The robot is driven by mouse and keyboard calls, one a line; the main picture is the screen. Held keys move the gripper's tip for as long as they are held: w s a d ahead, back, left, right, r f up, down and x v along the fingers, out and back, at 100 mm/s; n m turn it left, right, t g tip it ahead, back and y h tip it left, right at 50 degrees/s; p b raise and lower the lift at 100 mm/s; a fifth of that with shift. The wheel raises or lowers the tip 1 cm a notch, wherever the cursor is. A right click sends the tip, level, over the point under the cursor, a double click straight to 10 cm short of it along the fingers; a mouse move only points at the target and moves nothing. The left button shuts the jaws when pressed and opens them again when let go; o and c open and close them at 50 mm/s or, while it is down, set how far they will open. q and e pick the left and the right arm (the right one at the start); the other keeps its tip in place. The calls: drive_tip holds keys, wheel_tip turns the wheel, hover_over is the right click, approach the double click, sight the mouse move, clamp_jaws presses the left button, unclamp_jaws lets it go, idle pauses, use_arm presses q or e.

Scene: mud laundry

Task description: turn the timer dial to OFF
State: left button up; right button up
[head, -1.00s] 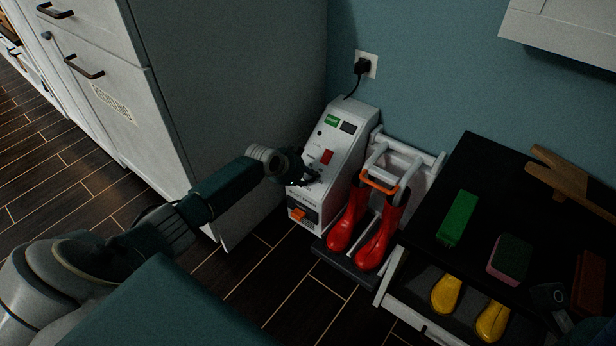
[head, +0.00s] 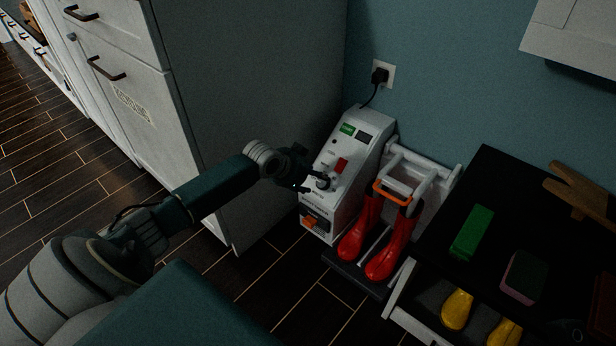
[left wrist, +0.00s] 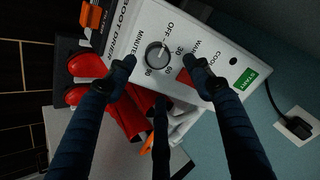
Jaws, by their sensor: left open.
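The timer dial (left wrist: 157,55) is a round dark knob on the white sloping face of the boot dryer (head: 346,150). OFF, 30, 60 and 90 are printed around it; I cannot make out its pointer setting. My left gripper (head: 314,182) is at the dial, which shows as a small dark knob (head: 323,184) in the head view. In the left wrist view the open fingers (left wrist: 160,68) stand on either side of the dial, with gaps, and a third finger is below it. A dim dark form at the bottom right of the head view may be my right gripper.
Red boots (head: 385,240) stand beside the dryer under a white rack with an orange bar (head: 392,193). A black-topped bench (head: 490,200) at right holds a green block (head: 471,232) and a sponge (head: 524,276). A white cabinet (head: 130,110) is at left.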

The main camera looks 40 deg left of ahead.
use_arm(q)
drive_tip(key=v, duration=0.4)
drive_tip(key=shift+s+r, duration=0.2)
drive_tip(key=shift+r, duration=0.2)
